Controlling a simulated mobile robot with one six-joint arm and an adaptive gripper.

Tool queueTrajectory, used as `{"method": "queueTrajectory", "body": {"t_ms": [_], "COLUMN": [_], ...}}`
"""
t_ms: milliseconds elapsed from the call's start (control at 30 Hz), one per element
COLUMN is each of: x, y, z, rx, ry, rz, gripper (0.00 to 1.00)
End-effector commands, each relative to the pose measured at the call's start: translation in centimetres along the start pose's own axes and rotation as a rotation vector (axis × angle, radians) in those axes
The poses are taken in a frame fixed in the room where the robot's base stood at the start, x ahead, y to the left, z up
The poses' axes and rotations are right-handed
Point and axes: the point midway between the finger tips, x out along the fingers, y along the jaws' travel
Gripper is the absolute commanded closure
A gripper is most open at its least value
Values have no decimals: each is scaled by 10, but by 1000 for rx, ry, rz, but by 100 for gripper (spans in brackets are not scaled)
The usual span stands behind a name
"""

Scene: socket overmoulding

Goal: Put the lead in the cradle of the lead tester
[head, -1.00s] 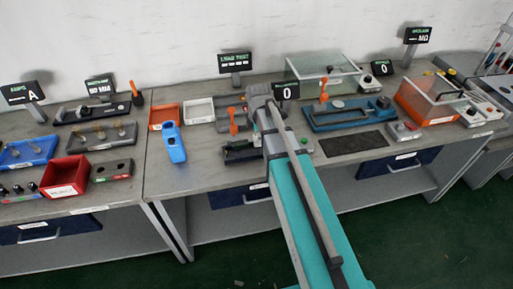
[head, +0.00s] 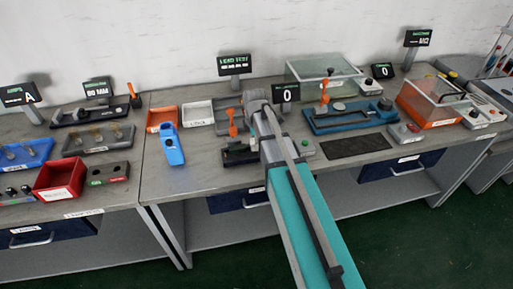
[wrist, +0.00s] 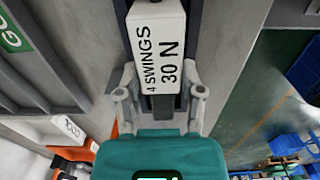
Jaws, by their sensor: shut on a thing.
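In the wrist view my gripper (wrist: 162,94) has its pale fingers on either side of a dark bar, below a white block (wrist: 157,47) marked "4 SWINGS 30 N". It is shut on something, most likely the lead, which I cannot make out. In the head view the arm's grey end hides the gripper and much of the tester. A "LEAD TEST" sign (head: 235,65) stands behind this place. A dark fixture (head: 238,156) and an orange lever (head: 232,124) show just left of the arm. I cannot make out the cradle.
A blue holder (head: 169,146), an orange bin (head: 162,117) and a white bin (head: 198,112) stand to the left. A blue fixture (head: 350,115) and a dark mat (head: 346,146) lie to the right. Bare bench shows between the blue holder and the front edge.

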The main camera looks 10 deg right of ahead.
Motion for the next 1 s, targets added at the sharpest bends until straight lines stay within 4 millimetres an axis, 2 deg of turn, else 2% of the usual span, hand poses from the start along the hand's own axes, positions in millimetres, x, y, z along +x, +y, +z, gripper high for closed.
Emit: {"method": "queueTrajectory", "body": {"t_ms": [33,233,833,867,1000], "x": [9,22,27,27,26], "y": [0,0,0,0,0], "z": [0,0,0,0,0], "rx": [0,0,0,0,0], "ry": [0,0,0,0,0], "rz": [0,0,0,0,0], "gripper": [100,100,100,46,20]}}
